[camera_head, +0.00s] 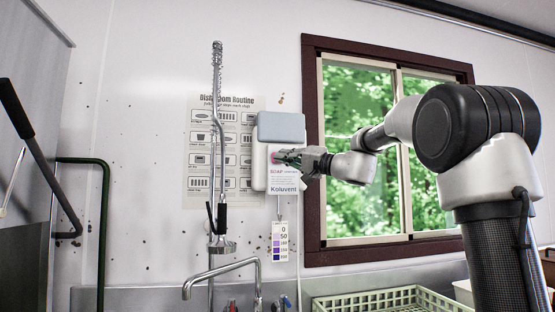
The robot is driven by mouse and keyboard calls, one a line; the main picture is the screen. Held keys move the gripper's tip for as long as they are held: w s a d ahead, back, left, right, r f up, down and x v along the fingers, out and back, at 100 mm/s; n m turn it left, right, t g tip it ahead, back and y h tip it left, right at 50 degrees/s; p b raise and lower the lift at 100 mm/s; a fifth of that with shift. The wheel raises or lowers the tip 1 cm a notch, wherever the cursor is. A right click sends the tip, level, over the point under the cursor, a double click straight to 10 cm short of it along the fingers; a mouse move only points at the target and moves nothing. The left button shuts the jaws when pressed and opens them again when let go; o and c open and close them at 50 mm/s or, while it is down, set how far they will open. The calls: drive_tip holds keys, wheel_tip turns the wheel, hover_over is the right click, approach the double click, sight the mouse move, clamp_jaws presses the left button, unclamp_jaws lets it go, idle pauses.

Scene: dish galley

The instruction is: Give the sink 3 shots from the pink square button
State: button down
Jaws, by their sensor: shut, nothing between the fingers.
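A white soap dispenser (260,172) with a blue-grey top (281,126) hangs on the wall left of the window. A small part of the pink button (275,158) shows on its front, mostly hidden by my fingertips. My gripper (283,158) is shut and empty, pointing left at the button. I cannot tell whether the fingertips touch it. The sink's steel back edge (140,298) shows at the bottom; its basin is out of view.
A tall spray hose (217,120) and a curved faucet (222,269) stand left of the dispenser. A label strip (280,242) hangs under it. A pale green rack (385,301) sits at lower right. The window frame (312,180) is close behind my wrist.

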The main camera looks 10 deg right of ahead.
drive_tip(key=w, duration=0.6)
drive_tip(key=shift+w, duration=0.2)
idle(1.3)
drive_tip(key=shift+w, duration=0.3)
drive_tip(key=shift+w, duration=0.7)
idle(1.2)
drive_tip(key=shift+s, duration=1.1)
drive_tip(key=shift+w, duration=0.2)
drive_tip(key=shift+w, duration=0.2)
